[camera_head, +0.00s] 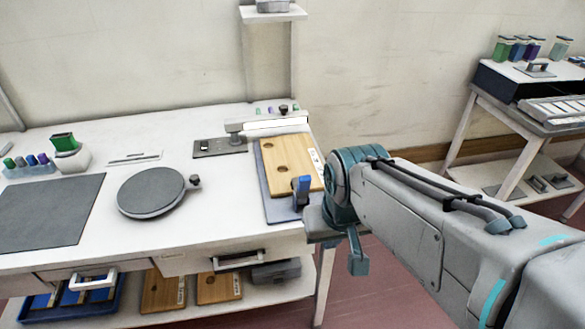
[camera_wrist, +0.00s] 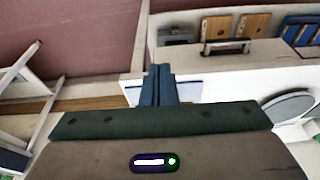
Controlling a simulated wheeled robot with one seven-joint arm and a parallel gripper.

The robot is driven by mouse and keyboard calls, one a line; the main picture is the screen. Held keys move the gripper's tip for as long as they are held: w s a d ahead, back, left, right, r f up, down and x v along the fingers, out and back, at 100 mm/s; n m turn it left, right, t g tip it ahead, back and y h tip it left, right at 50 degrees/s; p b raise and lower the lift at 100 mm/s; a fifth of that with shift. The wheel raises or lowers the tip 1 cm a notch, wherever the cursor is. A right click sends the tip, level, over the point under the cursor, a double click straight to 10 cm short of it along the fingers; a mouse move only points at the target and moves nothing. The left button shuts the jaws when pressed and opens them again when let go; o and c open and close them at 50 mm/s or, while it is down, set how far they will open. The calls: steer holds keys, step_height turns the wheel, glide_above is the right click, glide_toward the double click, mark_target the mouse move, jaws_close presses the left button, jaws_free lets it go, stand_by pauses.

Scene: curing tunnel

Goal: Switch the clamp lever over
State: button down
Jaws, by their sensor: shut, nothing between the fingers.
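An upright blue piece, which looks like the clamp lever (camera_head: 301,184), stands at the near right corner of the wooden board (camera_head: 288,163) in the head view. The board has two round holes and lies on a grey-blue base plate (camera_head: 278,208). My gripper reaches in from the right, close beside the blue piece; I cannot tell whether they touch. In the wrist view my gripper (camera_wrist: 160,72) has its two dark blue fingers together with nothing between them. The fingers and palm hide the lever and most of the board there.
On the bench (camera_head: 115,245) stand a round grey turntable (camera_head: 150,192), a dark mat (camera_head: 45,212) and a dark plate with a grey block (camera_head: 220,147). A white bar (camera_head: 275,124) lies behind the board. A side table (camera_head: 535,110) stands at right.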

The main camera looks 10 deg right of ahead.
steer(key=c, duration=1.8)
jaws_free()
steer(key=o, duration=0.7)
steer(key=w+r+p, duration=0.1)
steer(key=w+r, duration=0.2)
steer(key=shift+w, duration=0.2)
steer(key=t+p, duration=0.2)
steer(key=p, duration=0.1)
glide_toward(304, 178)
steer(key=x, duration=1.2)
steer(key=shift+w+d+r+p, duration=0.1)
steer(key=shift+w+d+p, duration=0.05)
steer(key=shift+w+p, duration=0.2)
